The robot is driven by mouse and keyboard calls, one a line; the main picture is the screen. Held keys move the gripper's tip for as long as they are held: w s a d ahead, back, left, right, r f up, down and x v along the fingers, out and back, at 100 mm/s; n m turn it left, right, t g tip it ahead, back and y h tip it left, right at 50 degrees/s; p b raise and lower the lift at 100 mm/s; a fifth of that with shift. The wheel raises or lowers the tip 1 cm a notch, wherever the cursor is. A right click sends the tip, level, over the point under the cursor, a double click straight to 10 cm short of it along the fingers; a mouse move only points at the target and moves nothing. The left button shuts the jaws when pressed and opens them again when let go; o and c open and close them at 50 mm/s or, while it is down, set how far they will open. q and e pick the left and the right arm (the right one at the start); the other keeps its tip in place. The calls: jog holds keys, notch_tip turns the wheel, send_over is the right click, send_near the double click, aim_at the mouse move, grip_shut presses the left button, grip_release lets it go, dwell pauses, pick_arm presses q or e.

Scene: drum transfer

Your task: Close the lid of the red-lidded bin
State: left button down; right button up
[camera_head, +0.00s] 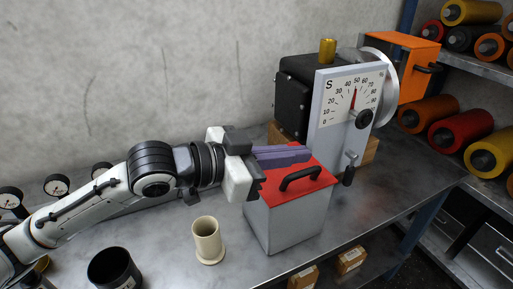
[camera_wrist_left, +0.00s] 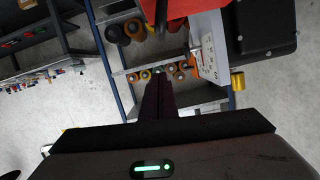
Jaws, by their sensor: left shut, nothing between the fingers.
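The grey bin (camera_head: 285,222) with the red lid (camera_head: 292,194) stands on the metal table in the head view. The lid lies over the bin's top, with its black handle (camera_head: 300,176) facing up; whether it sits fully flush I cannot tell. My left gripper (camera_head: 307,154) comes in from the left, its purple fingers shut and empty, over the lid's back part. They hide the lid's rear edge; whether they touch it is unclear. In the left wrist view the shut fingers (camera_wrist_left: 158,86) point toward a red surface (camera_wrist_left: 178,7) at the top edge. My right gripper is not in view.
A dial machine (camera_head: 345,105) stands close behind the bin. A cream cup (camera_head: 207,241) and a black cup (camera_head: 113,268) stand left of the bin. A shelf with coloured rolls (camera_head: 462,128) is at the right.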

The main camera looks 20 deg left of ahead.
pick_arm(q)
jog(key=v, duration=0.8)
jog(key=shift+f+p, duration=0.15)
jog(key=shift+p, duration=0.2)
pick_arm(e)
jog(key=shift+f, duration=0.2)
pick_arm(q)
jog(key=shift+s, duration=0.15)
